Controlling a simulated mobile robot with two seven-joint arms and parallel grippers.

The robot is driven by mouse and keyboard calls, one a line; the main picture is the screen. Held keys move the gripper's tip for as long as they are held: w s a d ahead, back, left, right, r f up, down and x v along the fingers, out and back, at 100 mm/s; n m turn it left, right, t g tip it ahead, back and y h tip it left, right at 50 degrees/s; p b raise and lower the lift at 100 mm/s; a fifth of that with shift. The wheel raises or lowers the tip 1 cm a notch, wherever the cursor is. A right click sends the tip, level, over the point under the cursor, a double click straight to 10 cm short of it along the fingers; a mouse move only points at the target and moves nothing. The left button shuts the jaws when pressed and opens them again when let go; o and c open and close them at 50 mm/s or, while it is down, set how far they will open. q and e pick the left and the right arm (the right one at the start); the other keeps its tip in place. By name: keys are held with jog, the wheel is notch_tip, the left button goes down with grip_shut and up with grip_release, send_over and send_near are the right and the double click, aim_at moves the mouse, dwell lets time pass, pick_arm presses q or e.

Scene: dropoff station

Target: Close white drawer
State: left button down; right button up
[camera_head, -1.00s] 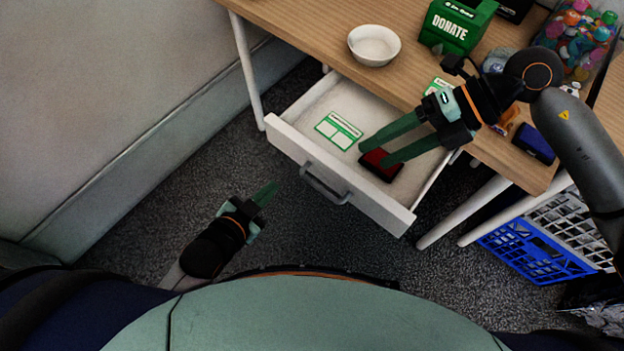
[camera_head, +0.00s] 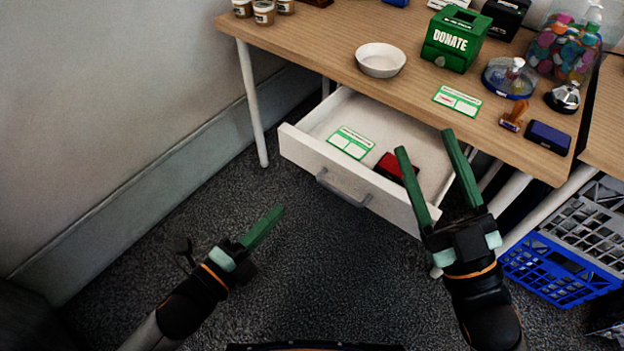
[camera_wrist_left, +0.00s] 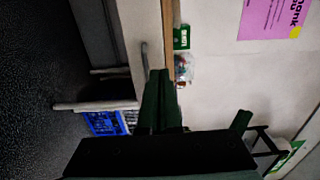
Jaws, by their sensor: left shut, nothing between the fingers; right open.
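The white drawer (camera_head: 308,158) under the wooden table stands pulled out, with a grey handle (camera_head: 343,188) on its front. Inside it lie a green-and-white card (camera_head: 350,142) and a red item with a dark side (camera_head: 395,168). My left gripper (camera_head: 279,210) is shut and empty, low in front of the drawer and apart from its front. Its green fingers show in the left wrist view (camera_wrist_left: 160,98), where the drawer front and handle appear beyond them. My right gripper (camera_head: 424,144) is open and empty, in front of the drawer's right end; I cannot tell whether it touches it.
On the table (camera_head: 320,40) stand a white bowl (camera_head: 380,60), a green donate box (camera_head: 453,40), a card (camera_head: 457,100), a stamp (camera_head: 514,116) and a blue box (camera_head: 548,138). Blue and grey crates (camera_head: 545,270) stand at the right. Carpet in front is open.

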pick_arm(q)
jog(key=b, duration=0.2)
send_near(329, 161)
jog(key=w, duration=0.2)
jog(key=w+d, duration=0.2)
jog(key=d, duration=0.1)
jog(key=shift+w, duration=0.25)
jog(key=shift+w+d, duration=0.5)
jog(key=shift+w, duration=0.05)
pick_arm(e)
jog(key=s+r+n+y, duration=0.4)
jog(key=y, duration=0.1)
jog(key=shift+s+a+r, duration=0.2)
jog(key=shift+s+a, duration=0.05)
jog(key=shift+a, duration=0.1)
pick_arm(q)
jog(key=shift+w+b, duration=0.1)
jog(key=shift+b, duration=0.2)
